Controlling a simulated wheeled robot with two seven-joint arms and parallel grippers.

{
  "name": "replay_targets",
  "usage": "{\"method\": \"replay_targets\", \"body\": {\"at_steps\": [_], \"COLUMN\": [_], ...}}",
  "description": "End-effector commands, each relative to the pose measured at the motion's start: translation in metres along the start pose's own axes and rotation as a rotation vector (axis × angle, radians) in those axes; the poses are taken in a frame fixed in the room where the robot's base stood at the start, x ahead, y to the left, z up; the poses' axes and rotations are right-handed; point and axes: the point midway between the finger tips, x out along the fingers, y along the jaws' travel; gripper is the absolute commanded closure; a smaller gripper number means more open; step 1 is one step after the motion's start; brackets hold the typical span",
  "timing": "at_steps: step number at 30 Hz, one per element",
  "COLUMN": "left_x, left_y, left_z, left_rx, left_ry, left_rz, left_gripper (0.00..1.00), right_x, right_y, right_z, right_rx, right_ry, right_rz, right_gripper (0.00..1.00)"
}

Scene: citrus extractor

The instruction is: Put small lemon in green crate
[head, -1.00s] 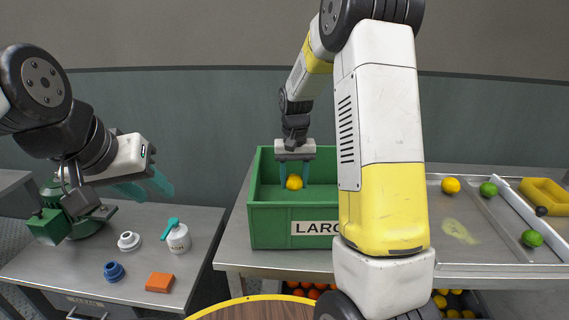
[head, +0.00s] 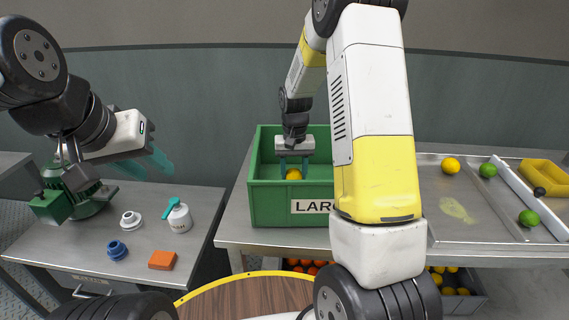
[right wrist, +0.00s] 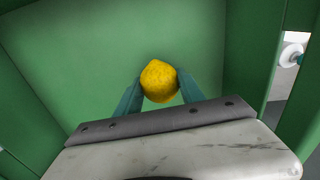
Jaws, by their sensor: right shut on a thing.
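The small lemon (head: 294,174) is yellow and sits between the fingers of my right gripper (head: 294,168), inside the green crate (head: 283,206) with a "LARGE"-type label on its front, partly hidden by my right arm. In the right wrist view the lemon (right wrist: 159,81) is between the teal fingertips (right wrist: 160,90), with green walls and floor around it. I cannot tell whether the lemon touches the crate floor. My left gripper (head: 153,165) hangs over the left table with its teal fingers apart and nothing between them.
The left table has a white jar (head: 179,217), an orange block (head: 162,260), a blue ring (head: 116,250) and a green machine (head: 88,197).

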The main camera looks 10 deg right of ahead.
Motion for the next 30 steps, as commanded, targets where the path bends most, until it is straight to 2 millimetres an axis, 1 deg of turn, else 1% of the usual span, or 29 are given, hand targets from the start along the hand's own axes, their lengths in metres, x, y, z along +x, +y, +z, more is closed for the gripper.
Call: {"method": "replay_targets", "body": {"at_steps": [8, 30], "left_x": [0.0, 0.0], "left_y": [0.0, 0.0], "left_z": [0.0, 0.0], "left_rx": [0.0, 0.0], "left_ry": [0.0, 0.0], "left_rz": [0.0, 0.0], "left_gripper": [0.64, 0.64], "right_x": [0.001, 0.023], "right_y": [0.0, 0.0], "right_z": [0.0, 0.0], "right_rx": [0.0, 0.0], "right_ry": [0.0, 0.0], "right_rz": [0.0, 0.0], "right_gripper": [0.96, 0.96]}}
